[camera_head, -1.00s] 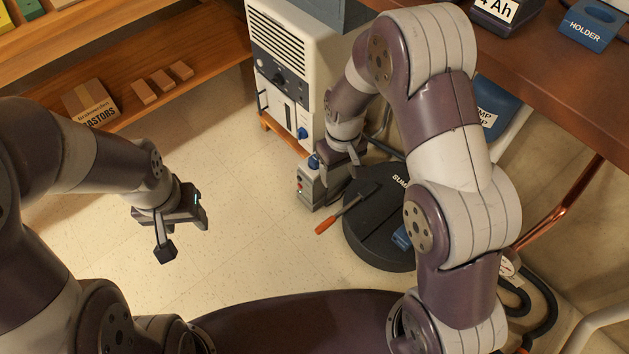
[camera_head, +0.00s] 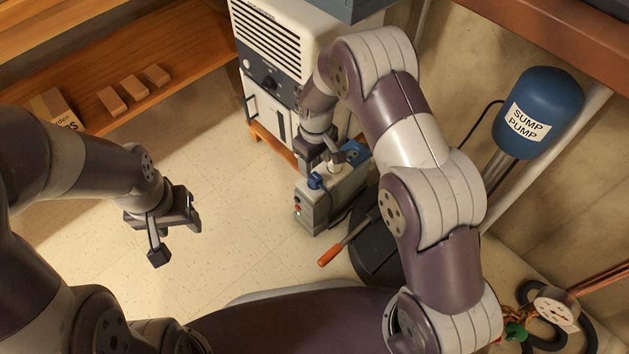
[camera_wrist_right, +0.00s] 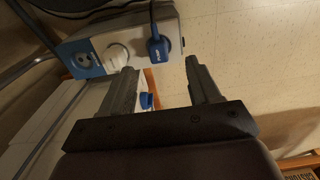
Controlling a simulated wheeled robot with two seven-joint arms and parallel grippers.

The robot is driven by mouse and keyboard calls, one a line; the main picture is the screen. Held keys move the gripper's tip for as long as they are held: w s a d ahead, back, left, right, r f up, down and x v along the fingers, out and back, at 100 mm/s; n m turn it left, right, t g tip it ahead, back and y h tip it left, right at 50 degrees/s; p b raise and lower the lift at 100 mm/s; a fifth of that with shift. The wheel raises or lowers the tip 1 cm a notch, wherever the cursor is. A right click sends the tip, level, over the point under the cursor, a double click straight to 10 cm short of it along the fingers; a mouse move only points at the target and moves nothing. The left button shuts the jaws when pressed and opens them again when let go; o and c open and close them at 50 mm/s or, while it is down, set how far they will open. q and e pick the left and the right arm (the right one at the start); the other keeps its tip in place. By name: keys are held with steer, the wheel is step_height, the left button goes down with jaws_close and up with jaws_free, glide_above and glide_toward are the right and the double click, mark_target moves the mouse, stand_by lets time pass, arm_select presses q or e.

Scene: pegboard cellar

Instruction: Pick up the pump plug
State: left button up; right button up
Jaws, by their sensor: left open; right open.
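The pump plug is probably the blue plug (camera_head: 316,181) on top of the grey power box (camera_head: 319,212). In the right wrist view this blue plug (camera_wrist_right: 157,47) has a small label, too small to read, and a dark cable. It sits on the box (camera_wrist_right: 175,28) beside a white round fitting (camera_wrist_right: 115,57) and a blue socket (camera_wrist_right: 83,59). My right gripper (camera_wrist_right: 160,75) is open and empty, its fingers pointing toward the box, the plug showing between and beyond the fingertips. My left gripper (camera_head: 176,242) is open and empty over the floor, away from the box.
A white dehumidifier-like unit (camera_head: 284,50) stands right behind the box. A dark round lid (camera_head: 372,250) with an orange-handled screwdriver (camera_head: 330,255) is in front right. The blue sump pump (camera_head: 540,110) stands at right. The floor at left is clear.

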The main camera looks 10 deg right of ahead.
mark_target(315, 177)
steer(key=f+b, duration=0.2)
steer(key=f, duration=0.1)
steer(key=f+b, duration=0.2)
steer(key=f, duration=0.1)
steer(key=f+b, duration=0.2)
steer(key=f, duration=0.1)
steer(key=shift+w, duration=0.4)
steer(key=shift+r, duration=0.3)
jaws_close()
